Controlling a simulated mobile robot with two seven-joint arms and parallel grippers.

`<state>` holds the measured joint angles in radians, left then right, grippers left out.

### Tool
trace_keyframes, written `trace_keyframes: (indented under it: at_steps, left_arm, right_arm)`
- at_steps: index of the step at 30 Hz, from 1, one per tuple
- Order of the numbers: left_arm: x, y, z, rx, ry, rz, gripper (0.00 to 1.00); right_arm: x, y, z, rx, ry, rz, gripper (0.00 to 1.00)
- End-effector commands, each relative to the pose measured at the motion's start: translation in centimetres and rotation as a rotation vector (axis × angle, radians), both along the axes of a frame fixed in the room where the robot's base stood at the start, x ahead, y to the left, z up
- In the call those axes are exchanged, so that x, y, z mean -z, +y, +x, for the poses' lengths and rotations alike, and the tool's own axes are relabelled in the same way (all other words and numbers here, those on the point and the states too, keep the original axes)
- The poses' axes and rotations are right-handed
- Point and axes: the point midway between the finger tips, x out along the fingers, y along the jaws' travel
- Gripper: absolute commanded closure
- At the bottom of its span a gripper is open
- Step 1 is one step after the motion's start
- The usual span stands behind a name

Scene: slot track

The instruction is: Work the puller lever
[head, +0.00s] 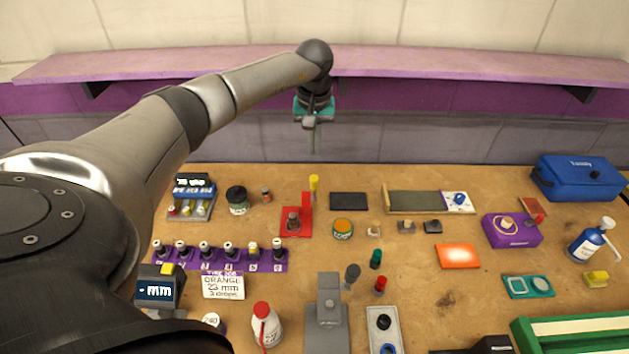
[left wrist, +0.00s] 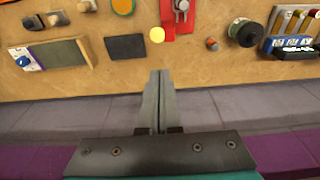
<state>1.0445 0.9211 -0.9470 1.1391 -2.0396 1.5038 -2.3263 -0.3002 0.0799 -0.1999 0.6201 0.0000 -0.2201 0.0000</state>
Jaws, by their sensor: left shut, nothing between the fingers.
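A red device (head: 297,220) stands at the back middle of the bench, with a metal part on its base and an upright lever topped by a yellow knob (head: 314,183). In the left wrist view the red device (left wrist: 181,18) is at the top edge, cut off, and its yellow knob (left wrist: 157,34) lies just beyond my fingertips. A grey device (head: 327,318) with a dark-knobbed lever (head: 352,275) stands at the front. I cannot tell which device is the puller. My left gripper (head: 314,150) is shut and empty, pointing down behind the yellow knob, apart from it.
A purple rack (head: 219,262) of small bottles lies front left. A purple shelf (head: 420,62) runs along the wall behind my left arm.

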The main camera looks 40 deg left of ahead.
Motion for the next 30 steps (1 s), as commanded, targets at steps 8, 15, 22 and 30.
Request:
trace_keyframes:
  at_steps: [8, 15, 22, 30]
  left_arm:
    - [-1.5, 0.5, 0.7, 0.0, 0.001, -0.001, 1.0]
    - [-2.7, 1.0, 1.3, 0.0, 0.001, -0.001, 1.0]
    - [-3.2, 1.3, 1.5, 0.0, 0.001, -0.001, 1.0]
    - [-3.2, 1.3, 1.5, 0.0, 0.001, -0.001, 1.0]
  right_arm:
    - [-0.5, 0.0, 0.0, 0.0, 0.0, 0.0, 0.5]
    - [-0.9, 0.0, 0.0, 0.0, 0.0, 0.0, 0.5]
    - [-1.0, 0.0, 0.0, 0.0, 0.0, 0.0, 0.5]
    - [-1.0, 0.0, 0.0, 0.0, 0.0, 0.0, 0.5]
